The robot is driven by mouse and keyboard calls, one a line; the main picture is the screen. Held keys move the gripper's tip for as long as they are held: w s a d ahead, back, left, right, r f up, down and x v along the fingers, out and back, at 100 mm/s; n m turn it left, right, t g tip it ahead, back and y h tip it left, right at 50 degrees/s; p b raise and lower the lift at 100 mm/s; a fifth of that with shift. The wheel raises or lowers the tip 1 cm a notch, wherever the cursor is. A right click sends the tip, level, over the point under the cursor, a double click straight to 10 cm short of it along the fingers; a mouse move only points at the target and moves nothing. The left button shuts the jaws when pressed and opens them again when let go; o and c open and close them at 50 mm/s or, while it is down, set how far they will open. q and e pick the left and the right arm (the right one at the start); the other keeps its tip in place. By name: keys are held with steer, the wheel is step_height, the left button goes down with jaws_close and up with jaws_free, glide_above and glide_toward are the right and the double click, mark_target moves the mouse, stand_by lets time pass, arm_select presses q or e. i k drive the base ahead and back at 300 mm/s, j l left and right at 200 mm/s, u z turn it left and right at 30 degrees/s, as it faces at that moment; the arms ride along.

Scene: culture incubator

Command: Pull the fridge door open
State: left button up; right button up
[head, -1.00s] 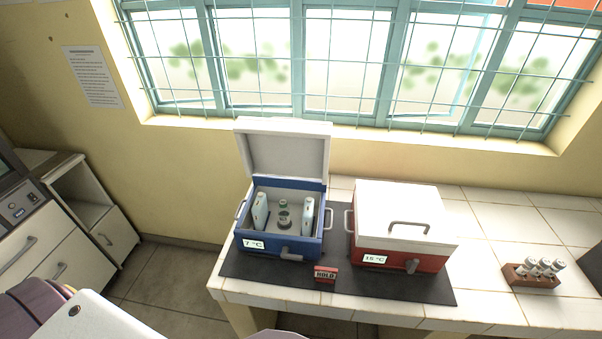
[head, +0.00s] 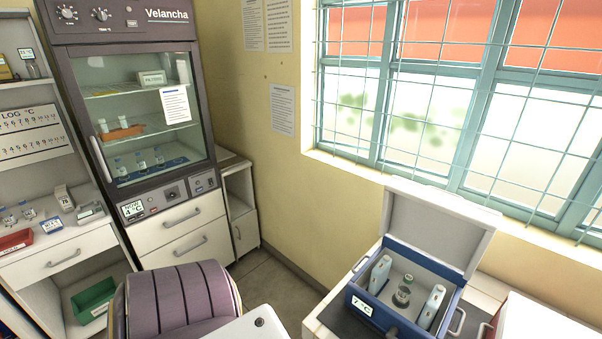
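The fridge (head: 125,45) is a tall dark-framed cabinet marked Velancha, at the left of the head view. Its glass door (head: 97,80) looks shut, with a pale upright handle (head: 101,158) along its left edge. Through the glass I see shelves with bottles and a white box, and a paper sheet hangs at the upper right of the door. A panel below the door reads 4 °C. Neither of my grippers is in view.
A purple chair (head: 178,300) stands in front of the fridge drawers (head: 180,232). A cluttered bench (head: 60,240) is left of the fridge. An open blue cool box (head: 362,310) sits on the counter at the right. A strip of floor (head: 262,282) is clear.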

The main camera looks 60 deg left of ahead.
mark_target(175, 103)
steer(key=u, duration=2.9)
